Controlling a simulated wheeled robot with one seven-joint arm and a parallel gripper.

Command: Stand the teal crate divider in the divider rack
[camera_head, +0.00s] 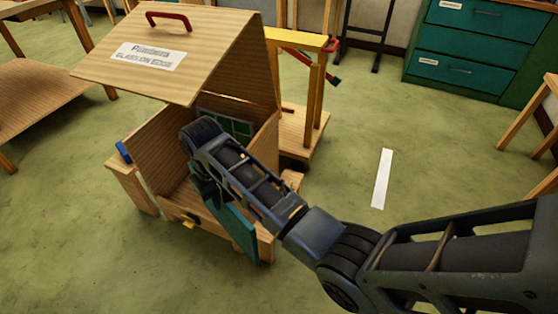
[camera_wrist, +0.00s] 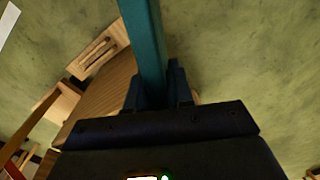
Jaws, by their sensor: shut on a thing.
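The teal crate divider (camera_head: 232,228) is a flat panel hanging at the front right of the open wooden crate (camera_head: 150,160), partly behind my arm. In the wrist view the divider (camera_wrist: 146,40) shows nearly edge-on as a teal bar. My gripper (camera_wrist: 158,92) is shut on it, a dark finger on each side. In the head view my gripper (camera_head: 205,190) is mostly hidden by my wrist. A slotted wooden piece (camera_wrist: 97,52), possibly the divider rack, lies left of the divider in the wrist view. I cannot tell whether the divider touches the crate.
The crate's raised lid (camera_head: 185,55) has a red handle and a label. A green leaded panel (camera_head: 238,123) stands inside the crate. A wooden stand (camera_head: 310,120) with a yellow top is behind it. Teal drawers (camera_head: 465,45) stand at back right. The floor at right is mostly clear.

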